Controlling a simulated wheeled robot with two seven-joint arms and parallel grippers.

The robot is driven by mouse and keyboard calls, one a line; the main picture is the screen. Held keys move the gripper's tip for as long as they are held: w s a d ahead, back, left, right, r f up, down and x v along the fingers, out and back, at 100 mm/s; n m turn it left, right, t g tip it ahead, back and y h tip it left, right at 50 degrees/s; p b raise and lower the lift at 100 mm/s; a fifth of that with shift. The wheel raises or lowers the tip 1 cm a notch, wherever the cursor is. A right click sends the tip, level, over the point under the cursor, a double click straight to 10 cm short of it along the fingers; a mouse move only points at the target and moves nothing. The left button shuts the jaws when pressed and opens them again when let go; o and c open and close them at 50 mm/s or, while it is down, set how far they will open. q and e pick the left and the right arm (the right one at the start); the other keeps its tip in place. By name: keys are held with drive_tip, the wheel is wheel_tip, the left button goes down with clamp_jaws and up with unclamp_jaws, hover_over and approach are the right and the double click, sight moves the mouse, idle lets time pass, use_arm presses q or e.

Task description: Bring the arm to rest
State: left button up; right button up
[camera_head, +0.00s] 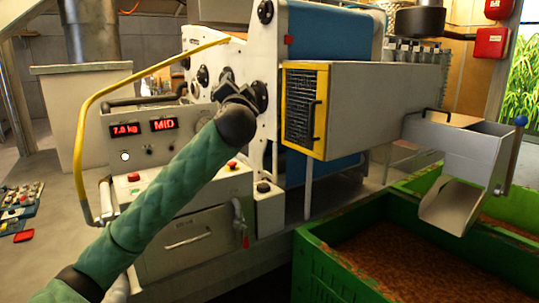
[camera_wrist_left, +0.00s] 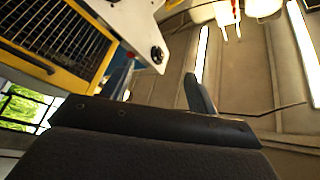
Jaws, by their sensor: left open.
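My left arm, in a green quilted sleeve, comes in from the lower left of the head view and reaches up toward the white front of the press machine (camera_head: 262,35). My left gripper (camera_head: 240,90) is dark and open at the arm's far end, in front of the machine's black knobs. I cannot tell whether it touches a knob. In the left wrist view one dark finger (camera_wrist_left: 198,95) stands up above the gripper body, with nothing seen held. My right gripper is out of view.
A control box (camera_head: 150,140) with red displays reading "7.0 kg" and "MID" stands behind my arm. A yellow bent bar (camera_head: 82,150) rises at its left. A yellow-framed grille (camera_head: 304,110) and a metal chute (camera_head: 455,200) are at the right, above green crates (camera_head: 345,255) of brown material.

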use_arm(q)
drive_tip(key=s+a+f+n+g+h+p, duration=0.1)
drive_tip(key=s+f+g, duration=0.45)
drive_tip(key=f, duration=0.85)
drive_tip(key=s+a+f+n+g+h, duration=0.2)
drive_tip(key=s+f, duration=0.7)
drive_tip(key=f, duration=0.5)
drive_tip(key=s+a+f+n+g+h+p, duration=0.1)
drive_tip(key=s+f+g, duration=0.45)
drive_tip(key=f, duration=0.95)
drive_tip(key=s+f+n+g, duration=0.1)
drive_tip(key=s+f+g, duration=0.2)
drive_tip(key=s+f, duration=1)
drive_tip(key=s+a+f+n+g+p, duration=0.1)
drive_tip(key=s+f+g, duration=0.2)
drive_tip(key=s+f, duration=1)
drive_tip(key=s, duration=0.7)
drive_tip(key=shift+s+a+f+p, duration=0.25)
drive_tip(key=shift+s+f+p, duration=0.05)
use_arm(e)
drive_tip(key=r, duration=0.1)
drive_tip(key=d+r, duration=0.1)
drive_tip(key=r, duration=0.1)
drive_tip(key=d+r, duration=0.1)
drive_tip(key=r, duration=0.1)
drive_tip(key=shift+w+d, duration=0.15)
use_arm(q)
drive_tip(key=shift+n, duration=0.3)
